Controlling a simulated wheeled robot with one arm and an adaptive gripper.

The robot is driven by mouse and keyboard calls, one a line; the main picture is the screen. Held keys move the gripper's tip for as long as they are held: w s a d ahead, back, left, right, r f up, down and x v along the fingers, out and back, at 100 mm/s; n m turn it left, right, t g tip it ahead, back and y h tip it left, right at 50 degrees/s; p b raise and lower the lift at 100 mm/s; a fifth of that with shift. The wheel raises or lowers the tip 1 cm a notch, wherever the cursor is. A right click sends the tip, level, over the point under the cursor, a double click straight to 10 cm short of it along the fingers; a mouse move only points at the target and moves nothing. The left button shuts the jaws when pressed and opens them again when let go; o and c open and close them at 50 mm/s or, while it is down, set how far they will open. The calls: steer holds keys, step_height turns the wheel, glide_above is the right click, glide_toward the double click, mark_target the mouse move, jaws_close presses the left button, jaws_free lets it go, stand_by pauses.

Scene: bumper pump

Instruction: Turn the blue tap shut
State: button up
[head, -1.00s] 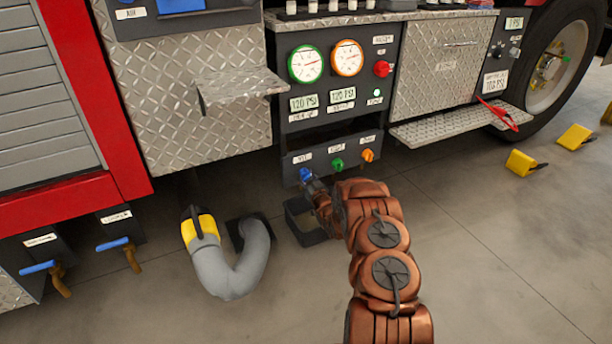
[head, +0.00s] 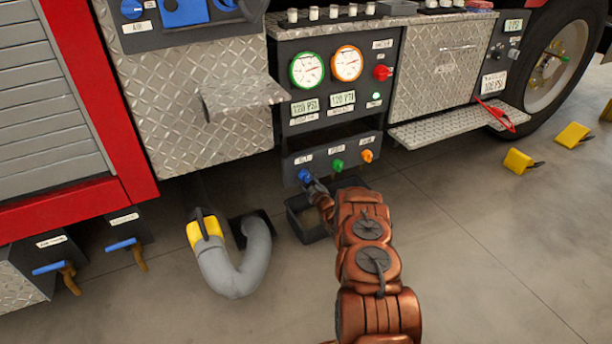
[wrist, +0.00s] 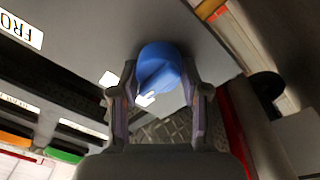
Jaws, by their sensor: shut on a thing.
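The blue tap (head: 304,175) sits at the left end of the row of three coloured taps on the low dark panel. In the wrist view the blue tap (wrist: 160,70) is between my two fingers, which press on its sides. My gripper (wrist: 158,95) is shut on it. In the head view my gripper (head: 314,186) reaches the tap from the lower right, and its fingers partly hide the tap's lower side.
A green tap (head: 337,165) and an orange tap (head: 367,155) are to the right on the same panel. A dark open tray (head: 300,222) lies on the floor below. A grey hose (head: 228,277) with a yellow collar hangs at left. A diamond-plate step (head: 460,124) juts out at right.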

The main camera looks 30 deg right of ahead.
steer(key=shift+a+f+n, duration=0.1)
steer(key=shift+n, duration=0.2)
stand_by(0.4)
steer(key=o, duration=1.1)
steer(key=shift+o, duration=0.2)
steer(key=shift+s, duration=0.5)
steer(key=s+f, duration=0.1)
steer(key=s, duration=1)
steer(key=shift+a, duration=0.4)
